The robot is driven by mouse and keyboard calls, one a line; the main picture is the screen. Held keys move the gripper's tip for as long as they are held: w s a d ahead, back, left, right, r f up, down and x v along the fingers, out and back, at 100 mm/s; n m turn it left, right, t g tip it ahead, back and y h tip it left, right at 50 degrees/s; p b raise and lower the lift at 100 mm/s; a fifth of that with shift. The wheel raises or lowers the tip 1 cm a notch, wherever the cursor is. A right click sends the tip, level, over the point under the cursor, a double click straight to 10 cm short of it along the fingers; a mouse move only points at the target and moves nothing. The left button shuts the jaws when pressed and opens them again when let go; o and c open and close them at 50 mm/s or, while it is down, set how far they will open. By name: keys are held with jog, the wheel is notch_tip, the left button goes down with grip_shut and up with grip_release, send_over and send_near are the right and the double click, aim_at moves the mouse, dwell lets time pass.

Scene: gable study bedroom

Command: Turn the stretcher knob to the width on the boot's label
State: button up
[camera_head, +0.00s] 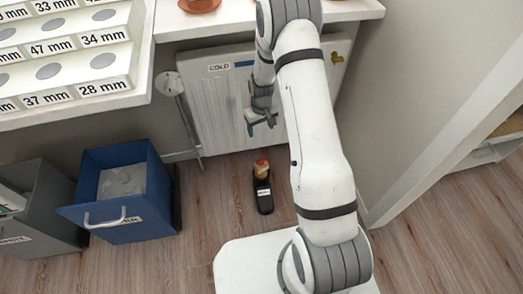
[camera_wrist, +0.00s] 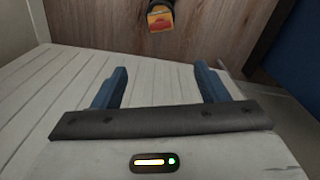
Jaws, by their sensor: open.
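A small black boot (camera_head: 264,197) stands on the wooden floor in front of the radiator. A pale label shows on the boot, too small to read. In the wrist view the knob (camera_wrist: 160,19) shows at the top edge with a red patch on yellow, and little of the boot is visible. My gripper (camera_head: 261,128) is open and empty, above and behind the boot, close to the radiator. Its two blue fingers (camera_wrist: 160,85) are spread, well apart from the knob.
A white radiator (camera_head: 215,110) marked COLD stands behind the boot. A blue bin (camera_head: 130,232) with a handle and a grey bin (camera_head: 35,225) stand left. A rack of mm-labelled slots (camera_head: 65,60) is upper left. Floor right of the boot is partly clear.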

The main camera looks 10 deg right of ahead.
aim_at(261, 159)
jog(key=shift+n, duration=0.5)
notch_tip(261, 159, down, 21)
jog(key=shift+f+p, duration=0.1)
jog(key=shift+p, duration=0.85)
